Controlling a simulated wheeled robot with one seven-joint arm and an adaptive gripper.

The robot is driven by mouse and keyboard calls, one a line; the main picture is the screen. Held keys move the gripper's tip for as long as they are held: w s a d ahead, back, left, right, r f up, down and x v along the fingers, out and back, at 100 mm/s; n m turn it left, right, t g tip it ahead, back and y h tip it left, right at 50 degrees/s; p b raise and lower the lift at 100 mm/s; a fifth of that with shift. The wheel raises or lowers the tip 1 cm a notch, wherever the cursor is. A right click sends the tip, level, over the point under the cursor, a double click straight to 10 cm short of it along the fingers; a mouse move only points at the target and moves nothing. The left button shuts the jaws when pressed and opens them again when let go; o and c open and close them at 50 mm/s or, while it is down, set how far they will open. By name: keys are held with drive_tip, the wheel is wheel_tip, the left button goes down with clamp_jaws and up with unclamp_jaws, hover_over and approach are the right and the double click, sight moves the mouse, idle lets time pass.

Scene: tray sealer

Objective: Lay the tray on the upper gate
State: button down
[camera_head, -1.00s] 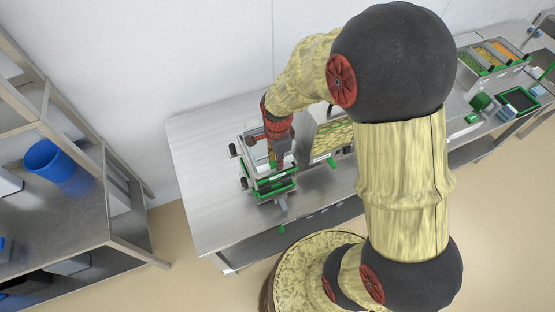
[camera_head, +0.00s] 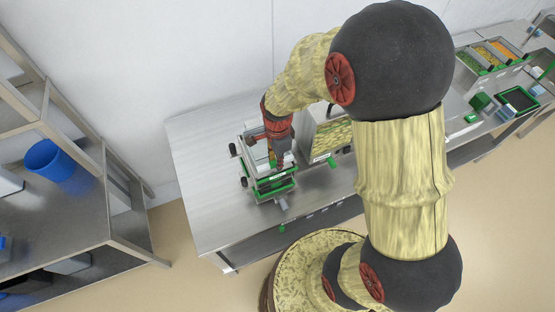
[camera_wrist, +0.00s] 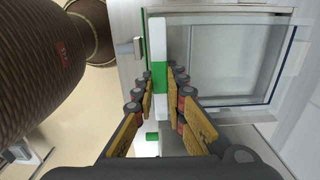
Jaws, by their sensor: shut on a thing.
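The tray sealer (camera_head: 247,172), a metal frame with green trim and black knobs, stands on the steel bench. My gripper (camera_wrist: 165,75) points down over it and also shows in the head view (camera_head: 281,163). In the wrist view its fingers are closed around a white bar with a green section (camera_wrist: 158,48). A clear rectangular pane (camera_wrist: 235,62) with a pale grey frame lies just right of the fingers. I cannot tell whether the bar belongs to the tray or to a gate. The tray is not clearly distinguishable, and my gripper hides part of the sealer.
A box with a yellowish front (camera_head: 332,138) stands close right of the sealer. The steel bench (camera_head: 198,140) is clear to the left. A rack with a blue bin (camera_head: 48,160) stands at far left. Food containers (camera_head: 490,57) are at the far right.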

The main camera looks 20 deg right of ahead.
drive_tip(key=c, duration=1.7)
unclamp_jaws()
drive_tip(key=shift+c, duration=0.2)
drive_tip(key=shift+c, duration=0.5)
drive_tip(key=shift+c, duration=1.1)
drive_tip(key=shift+r, duration=0.1)
drive_tip(key=shift+r+p, duration=2.65)
drive_tip(key=shift+r, duration=0.8)
